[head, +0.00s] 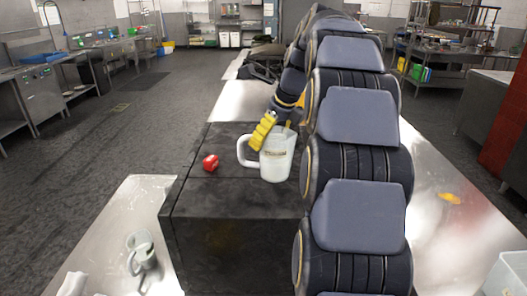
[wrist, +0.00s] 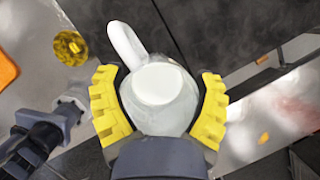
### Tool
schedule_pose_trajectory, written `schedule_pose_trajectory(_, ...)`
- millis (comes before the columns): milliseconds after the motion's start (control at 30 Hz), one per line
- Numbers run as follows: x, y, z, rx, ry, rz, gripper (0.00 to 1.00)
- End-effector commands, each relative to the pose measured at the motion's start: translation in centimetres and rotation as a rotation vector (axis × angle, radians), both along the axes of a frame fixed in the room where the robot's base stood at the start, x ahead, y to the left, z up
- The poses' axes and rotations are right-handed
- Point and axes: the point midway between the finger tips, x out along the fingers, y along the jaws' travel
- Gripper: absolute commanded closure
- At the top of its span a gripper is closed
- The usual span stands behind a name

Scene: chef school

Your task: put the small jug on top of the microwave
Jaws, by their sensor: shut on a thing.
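The small jug (head: 277,160) is white and translucent, with a loop handle pointing left in the head view. My gripper (head: 274,130) has yellow ridged fingers and is shut around the jug. In the wrist view the jug (wrist: 162,88) sits between the two fingers, with its handle toward the top left. The microwave (head: 235,185) appears to be the large dark box under the jug. The jug shows over the right part of its top. I cannot tell whether the jug's base touches it.
A small red object (head: 210,163) lies on the dark top, left of the jug. A pale container (head: 508,273) and an orange item (head: 449,198) are at the right. My arm hides the middle right.

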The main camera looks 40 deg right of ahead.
Motion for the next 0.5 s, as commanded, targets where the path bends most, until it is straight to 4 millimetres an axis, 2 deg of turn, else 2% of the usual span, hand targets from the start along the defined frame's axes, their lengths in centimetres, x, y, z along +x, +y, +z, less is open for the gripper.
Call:
schedule_pose_trajectory(267,1.0,-0.9,-1.6,-0.001,0.000,0.000,0.61)
schedule_pose_trajectory(500,1.1,-0.8,-4.4,0.002,0.001,0.001,0.61)
